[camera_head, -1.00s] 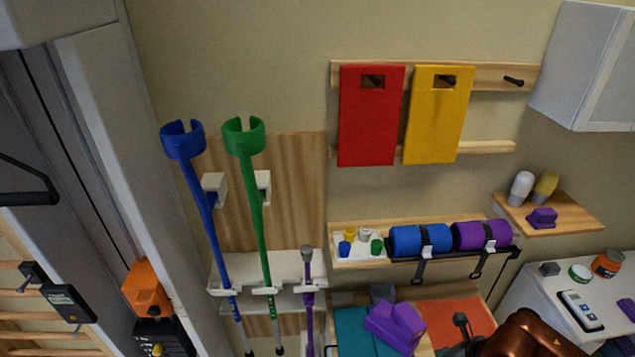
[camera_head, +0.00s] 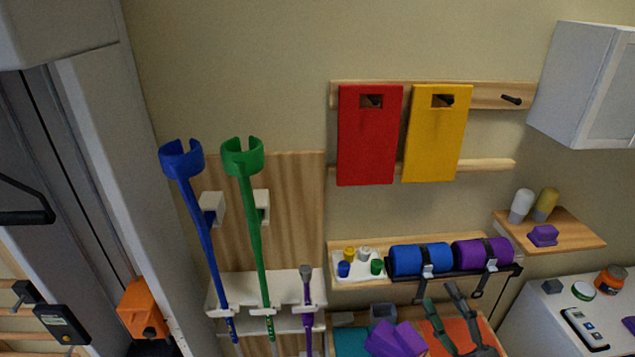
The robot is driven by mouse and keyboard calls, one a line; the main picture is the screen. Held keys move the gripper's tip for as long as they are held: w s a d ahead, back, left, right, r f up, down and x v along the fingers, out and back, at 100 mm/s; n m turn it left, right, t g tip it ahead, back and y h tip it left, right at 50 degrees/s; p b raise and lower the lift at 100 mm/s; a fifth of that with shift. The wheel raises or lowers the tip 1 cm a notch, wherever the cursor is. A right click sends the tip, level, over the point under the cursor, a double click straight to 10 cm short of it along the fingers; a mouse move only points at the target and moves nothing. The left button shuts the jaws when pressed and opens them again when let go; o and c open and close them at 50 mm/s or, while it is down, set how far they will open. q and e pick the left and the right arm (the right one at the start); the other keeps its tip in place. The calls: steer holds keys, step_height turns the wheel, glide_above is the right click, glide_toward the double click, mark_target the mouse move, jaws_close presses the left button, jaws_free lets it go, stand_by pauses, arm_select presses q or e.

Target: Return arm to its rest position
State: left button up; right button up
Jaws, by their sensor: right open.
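My right gripper (camera_head: 441,294) shows at the bottom edge, right of centre. Its two dark fingers point up and stand apart, with nothing between them. They overlap the orange panel (camera_head: 479,328) in the picture, just below the rack with the blue roll (camera_head: 420,259) and purple roll (camera_head: 482,253). Whether they touch anything cannot be told. The rest of my right arm is out of the picture. My left gripper is not in view.
Purple blocks (camera_head: 396,340) lie left of the gripper, by a grey cup (camera_head: 383,312). A white counter (camera_head: 535,325) stands at right. Blue (camera_head: 203,240) and green (camera_head: 252,230) crutches hang at left. Red (camera_head: 368,145) and yellow (camera_head: 434,140) boards hang above.

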steer(key=d+f+m+g+h, duration=0.2)
steer(key=d+f+m+h, duration=0.6)
steer(key=d+m, duration=0.15)
steer(key=s+d+f+m+g+h, duration=0.1)
steer(key=s+d+f+m+g, duration=0.2)
steer(key=f, duration=0.5)
steer(key=s+d+f+m+g+h, duration=0.2)
steer(key=s+d+f+m+g, duration=0.1)
steer(key=f, duration=0.5)
steer(key=s+a+f+m+g+y, duration=0.2)
steer(key=s+a+f+g, duration=0.2)
steer(key=s+f, duration=0.45)
steer(key=s+a+f+m+g+y, duration=0.1)
steer(key=s+a+f+g+y, duration=0.15)
steer(key=s+f+g, duration=0.45)
steer(key=s+a+f+b, duration=0.1)
steer(key=s+f, duration=0.1)
steer(key=f, duration=1.6)
steer(key=s+a+f+b, duration=0.1)
steer(key=s+f, duration=0.1)
steer(key=f, duration=1.5)
steer(key=s+f+b, duration=0.2)
steer(key=s+f, duration=1.5)
steer(key=f, duration=0.2)
steer(key=shift+s+a+n, duration=0.15)
steer(key=shift+s+n, duration=0.2)
steer(key=shift+n, duration=0.1)
